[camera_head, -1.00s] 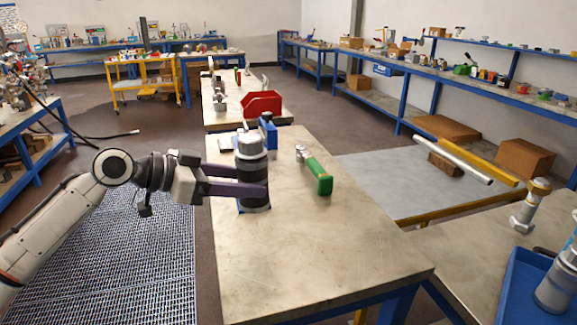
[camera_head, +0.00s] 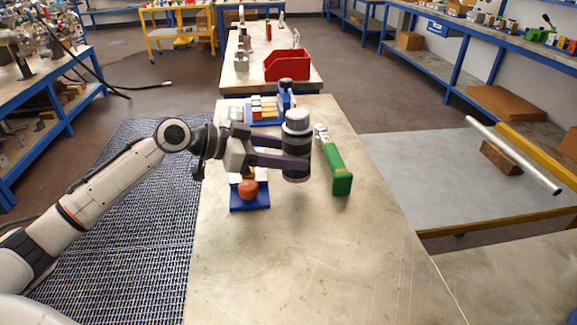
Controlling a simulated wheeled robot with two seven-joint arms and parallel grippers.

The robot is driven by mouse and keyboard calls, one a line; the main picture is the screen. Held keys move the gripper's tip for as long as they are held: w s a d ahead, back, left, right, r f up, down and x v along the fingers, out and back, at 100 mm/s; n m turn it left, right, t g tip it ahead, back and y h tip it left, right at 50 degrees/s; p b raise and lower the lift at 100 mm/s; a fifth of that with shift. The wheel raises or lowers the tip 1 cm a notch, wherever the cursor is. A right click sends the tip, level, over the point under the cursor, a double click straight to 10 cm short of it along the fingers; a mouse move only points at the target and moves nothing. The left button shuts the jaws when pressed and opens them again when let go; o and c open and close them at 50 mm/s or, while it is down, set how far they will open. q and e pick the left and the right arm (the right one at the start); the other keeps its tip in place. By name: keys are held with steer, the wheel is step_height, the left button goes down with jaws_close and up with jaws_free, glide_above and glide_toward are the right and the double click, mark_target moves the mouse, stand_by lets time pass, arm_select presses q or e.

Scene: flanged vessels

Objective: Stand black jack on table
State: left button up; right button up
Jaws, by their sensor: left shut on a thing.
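The black jack (camera_head: 296,148) is a dark upright cylinder with a grey band and a pale round top. My left gripper (camera_head: 292,160) comes in from the left and is shut on it, with its purple fingers around the jack's middle. The jack looks upright over the table (camera_head: 310,260); I cannot tell whether its base touches the surface. My right gripper is not in view.
A blue tray (camera_head: 249,207) with a reddish ball sits to the left, below my gripper. A red bin (camera_head: 287,65) stands farther back. The table's front is clear.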

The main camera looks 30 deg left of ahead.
arm_select(q)
steer(key=shift+w+f, duration=0.1)
steer(key=shift+f, duration=1.55)
steer(key=shift+f, duration=0.15)
steer(key=o, duration=1.7)
steer(key=shift+f, duration=0.15)
steer(key=shift+c, duration=0.2)
